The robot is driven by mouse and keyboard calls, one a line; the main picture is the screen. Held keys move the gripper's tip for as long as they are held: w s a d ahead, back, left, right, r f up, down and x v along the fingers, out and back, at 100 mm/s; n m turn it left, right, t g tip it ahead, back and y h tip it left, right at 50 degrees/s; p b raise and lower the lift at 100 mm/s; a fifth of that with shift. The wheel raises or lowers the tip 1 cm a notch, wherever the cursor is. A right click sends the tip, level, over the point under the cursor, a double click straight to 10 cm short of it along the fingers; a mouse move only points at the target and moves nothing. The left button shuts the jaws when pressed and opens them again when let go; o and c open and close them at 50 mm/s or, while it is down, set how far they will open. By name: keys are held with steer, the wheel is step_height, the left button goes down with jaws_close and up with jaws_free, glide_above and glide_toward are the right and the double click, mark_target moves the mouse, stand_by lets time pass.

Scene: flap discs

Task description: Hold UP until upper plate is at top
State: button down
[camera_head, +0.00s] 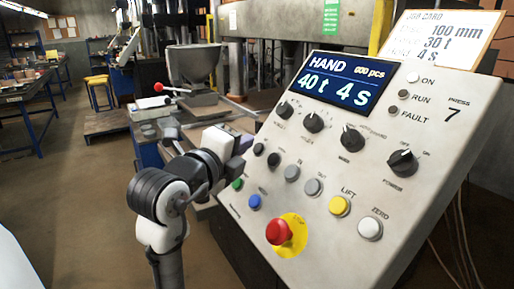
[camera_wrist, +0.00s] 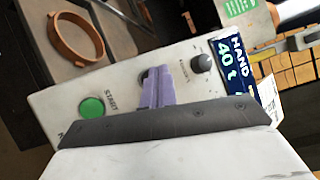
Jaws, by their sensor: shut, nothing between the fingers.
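The sloped control panel (camera_head: 345,150) fills the right of the head view. My gripper (camera_head: 238,143) is shut and empty at its left edge, by two black buttons (camera_head: 258,149) (camera_head: 273,160); their labels are too small to read. In the wrist view my purple fingertips (camera_wrist: 157,88) lie together in front of the panel, right of the green START button (camera_wrist: 92,107). They partly cover a dark round control; I cannot tell whether they touch it. The display (camera_head: 336,83) reads HAND, 40 t, 4 s. I cannot make out the upper plate for certain.
A red emergency button (camera_head: 279,232) on a yellow disc sits low on the panel. Yellow LIFT (camera_head: 339,206) and white ZERO (camera_head: 370,228) buttons are to its right, a blue button (camera_head: 254,202) to its left. A brown ring (camera_wrist: 75,38) lies behind the panel.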

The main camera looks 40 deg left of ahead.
steer(key=shift+f, duration=0.1)
stand_by(0.5)
steer(key=shift+w+d+f+b, duration=0.2)
steer(key=shift+w+b, duration=0.1)
steer(key=shift+b, duration=0.25)
steer(key=shift+w+d+f+b, duration=0.1)
steer(key=shift+w+f+b, duration=0.2)
steer(key=shift+b, duration=0.1)
stand_by(1.5)
steer(key=shift+r, duration=0.1)
stand_by(2.0)
steer(key=shift+s+a+r, duration=0.25)
steer(key=shift+s+r, duration=0.25)
steer(key=shift+s, duration=0.1)
steer(key=s+r, duration=0.1)
steer(key=s+a+r+p, duration=0.1)
steer(key=s+r, duration=0.1)
steer(key=shift+s+a+r+p, duration=0.1)
steer(key=shift+s+a+p, duration=0.15)
steer(key=shift+s+p, duration=0.1)
steer(key=shift+w, duration=0.1)
stand_by(0.5)
